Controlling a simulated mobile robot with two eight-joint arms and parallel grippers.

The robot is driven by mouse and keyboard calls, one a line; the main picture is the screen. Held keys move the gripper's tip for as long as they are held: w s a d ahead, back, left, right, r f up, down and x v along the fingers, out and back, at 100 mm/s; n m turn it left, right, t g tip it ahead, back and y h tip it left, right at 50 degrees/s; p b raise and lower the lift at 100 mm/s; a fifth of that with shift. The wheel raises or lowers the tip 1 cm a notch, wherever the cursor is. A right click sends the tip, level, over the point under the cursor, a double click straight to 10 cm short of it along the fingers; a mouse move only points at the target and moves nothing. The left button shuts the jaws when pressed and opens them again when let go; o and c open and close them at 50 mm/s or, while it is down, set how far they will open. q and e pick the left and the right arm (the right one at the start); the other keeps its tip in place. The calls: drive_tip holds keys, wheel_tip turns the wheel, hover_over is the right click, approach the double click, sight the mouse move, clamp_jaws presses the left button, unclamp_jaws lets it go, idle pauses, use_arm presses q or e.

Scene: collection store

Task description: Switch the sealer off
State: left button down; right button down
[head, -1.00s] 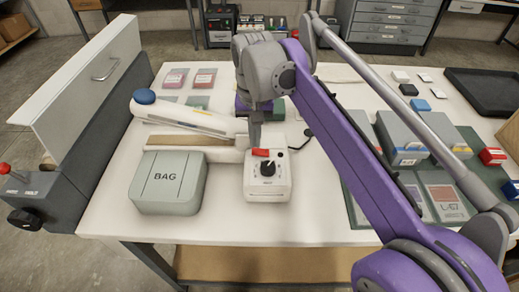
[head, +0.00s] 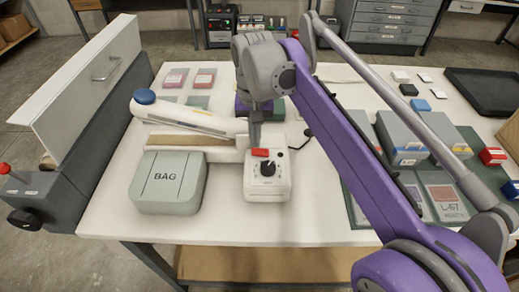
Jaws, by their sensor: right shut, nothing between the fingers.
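The sealer (head: 190,118) is a long white arm with a blue round end, lying on the white table at centre left. To its right stands a white control box (head: 267,190) with a black dial (head: 267,168) and a red switch (head: 261,153) on top. My right gripper (head: 255,145) is shut and empty. It points down, with its tips at the back edge of the red switch; whether they touch cannot be told. My purple right arm comes in from the right. My left gripper is out of view.
A grey-green box marked BAG (head: 168,183) stands left of the control box. Grey boxes (head: 402,140) and a green mat lie to the right, partly behind my arm. A black tray (head: 485,92) is at the far right. The table front is clear.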

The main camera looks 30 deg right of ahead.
sight(255, 151)
drive_tip(key=shift+f+b, duration=0.45)
drive_tip(key=shift+f, duration=0.5)
idle(0.6)
wheel_tip(255, 151, up, 7)
drive_tip(key=p, duration=0.6)
idle(0.7)
